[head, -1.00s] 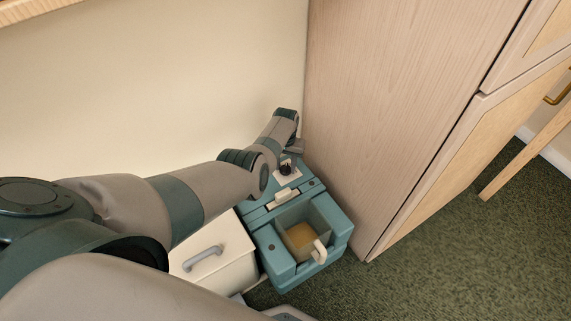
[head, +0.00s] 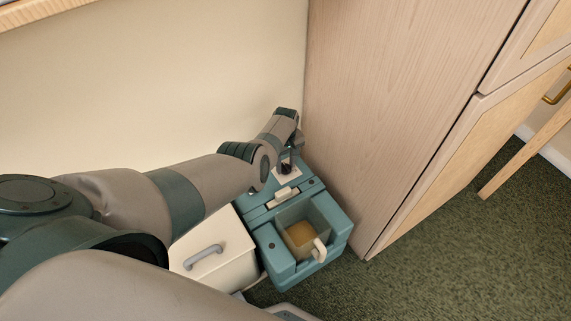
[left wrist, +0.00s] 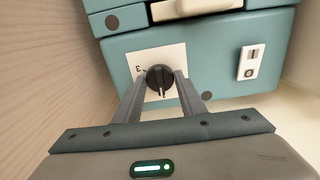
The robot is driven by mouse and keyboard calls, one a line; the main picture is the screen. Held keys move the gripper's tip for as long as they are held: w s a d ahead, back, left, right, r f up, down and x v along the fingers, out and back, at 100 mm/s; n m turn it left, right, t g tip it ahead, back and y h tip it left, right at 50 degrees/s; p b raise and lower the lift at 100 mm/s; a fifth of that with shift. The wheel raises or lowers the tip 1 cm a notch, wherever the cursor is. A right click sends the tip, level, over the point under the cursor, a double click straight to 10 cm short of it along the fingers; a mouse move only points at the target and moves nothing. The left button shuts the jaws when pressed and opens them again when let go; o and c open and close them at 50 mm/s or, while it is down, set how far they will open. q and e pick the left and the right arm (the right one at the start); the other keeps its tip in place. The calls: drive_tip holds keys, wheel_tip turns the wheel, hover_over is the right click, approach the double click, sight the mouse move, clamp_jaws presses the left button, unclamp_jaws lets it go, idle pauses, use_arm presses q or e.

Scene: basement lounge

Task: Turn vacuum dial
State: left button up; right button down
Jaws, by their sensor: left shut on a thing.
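The vacuum (head: 345,226) is a teal box on the carpet against the wooden cabinet. Its dark round dial (head: 286,167) sits on a white label at the back. In the head view my left gripper (head: 288,158) is partly hidden by my wrist.
A cream box (head: 222,248) with a grey handle stands left of the vacuum. The tall cabinet (head: 390,90) is close on the right, the wall (head: 150,90) behind. A small white switch (left wrist: 250,62) is beside the dial. Green carpet at right is open.

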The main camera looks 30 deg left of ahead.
sight(285, 166)
drive_tip(key=shift+a, duration=0.1)
idle(0.4)
use_arm(q)
drive_tip(key=o, duration=1.1)
drive_tip(key=shift+r, duration=0.1)
use_arm(e)
drive_tip(key=shift+w+r, duration=0.1)
use_arm(q)
drive_tip(key=shift+r, duration=0.15)
wheel_tip(285, 166, up, 7)
drive_tip(key=p, duration=0.4)
drive_tip(key=shift+p, duration=0.3)
wheel_tip(285, 166, up, 10)
drive_tip(key=p, duration=0.2)
drive_tip(key=shift+p, duration=0.4)
use_arm(e)
wheel_tip(285, 166, down, 19)
drive_tip(key=s+d, duration=0.1)
drive_tip(key=s, duration=0.1)
drive_tip(key=shift+d+g, duration=0.3)
